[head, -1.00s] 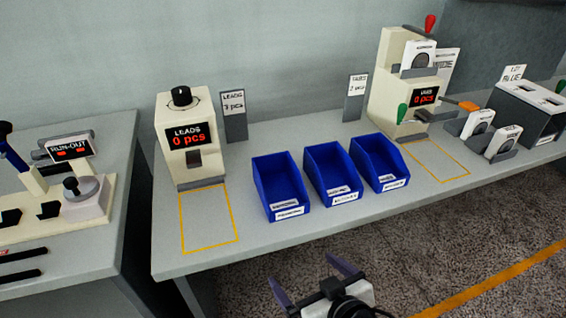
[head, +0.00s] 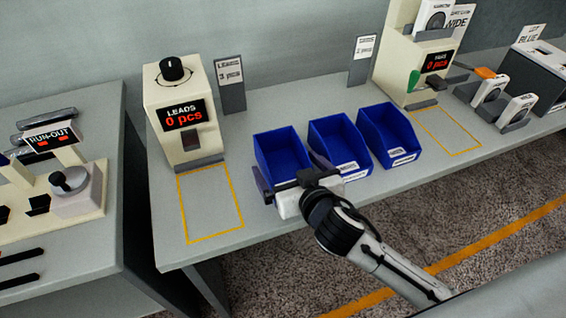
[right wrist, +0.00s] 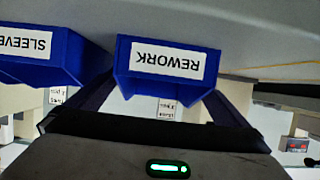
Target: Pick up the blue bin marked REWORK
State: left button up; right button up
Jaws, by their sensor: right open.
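The blue REWORK bin (head: 279,148) is the leftmost of three blue bins on the grey table. Its front is partly hidden by my right gripper in the head view. In the right wrist view the REWORK bin (right wrist: 165,87) shows upside down, with its white label readable. My right gripper (head: 291,174) is open at the bin's front, one finger towards each side. In the right wrist view its fingers (right wrist: 156,102) flank the bin; I cannot tell whether they touch it. My left gripper is out of view.
The middle bin (head: 336,143), labelled SLEEVE in the wrist view (right wrist: 48,70), stands close on the right. A third blue bin (head: 388,135) is beyond it. A LEADS counter machine (head: 182,115) stands left, behind an empty yellow-outlined area (head: 210,205).

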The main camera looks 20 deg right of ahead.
aim_at(283, 170)
jog(key=shift+x, duration=1.6)
jog(key=shift+c, duration=0.4)
jog(key=c, duration=1.1)
jog(key=shift+r, duration=0.1)
